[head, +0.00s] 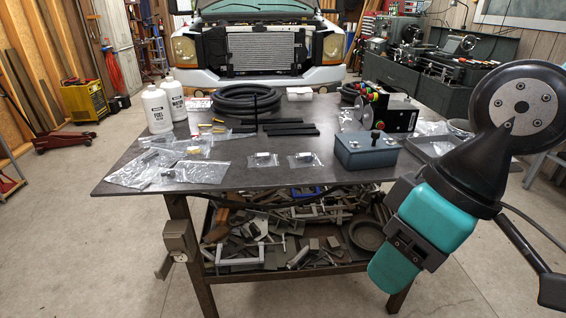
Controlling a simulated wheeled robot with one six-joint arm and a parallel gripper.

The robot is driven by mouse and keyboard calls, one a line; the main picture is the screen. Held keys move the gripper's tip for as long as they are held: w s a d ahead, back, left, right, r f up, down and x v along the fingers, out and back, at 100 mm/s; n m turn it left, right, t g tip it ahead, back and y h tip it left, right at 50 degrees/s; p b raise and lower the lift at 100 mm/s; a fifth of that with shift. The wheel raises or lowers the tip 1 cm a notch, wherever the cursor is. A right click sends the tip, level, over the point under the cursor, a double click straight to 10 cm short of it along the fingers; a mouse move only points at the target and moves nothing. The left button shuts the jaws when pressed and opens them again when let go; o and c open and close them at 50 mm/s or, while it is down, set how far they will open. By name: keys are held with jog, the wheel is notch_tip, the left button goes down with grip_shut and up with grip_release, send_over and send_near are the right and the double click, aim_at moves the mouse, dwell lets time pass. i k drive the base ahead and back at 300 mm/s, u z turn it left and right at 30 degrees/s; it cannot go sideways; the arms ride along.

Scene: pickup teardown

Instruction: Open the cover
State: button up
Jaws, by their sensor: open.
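I cannot tell for certain which thing is the cover. A blue-grey box (366,150) with a small dark knob or lever on top stands at the table's front right. A grey box (180,240) is fixed to the table's left front leg, with a plate-like part hanging below it. My gripper (435,215), teal and black, is large at the right, in front of the table and right of both boxes. It is open, and nothing shows held in it. My arm hides part of the table's right side.
The dark table (240,175) holds clear bags, two white bottles (157,108), coiled black hose (246,102), black bars and a machine with coloured buttons (395,112). A shelf of metal parts (270,250) is below. A vehicle front (262,52) stands behind. The left floor is mostly clear.

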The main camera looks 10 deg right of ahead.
aim_at(375, 140)
jog(key=u, duration=0.5)
jog(key=i, duration=1.5)
jog(key=z, duration=0.5)
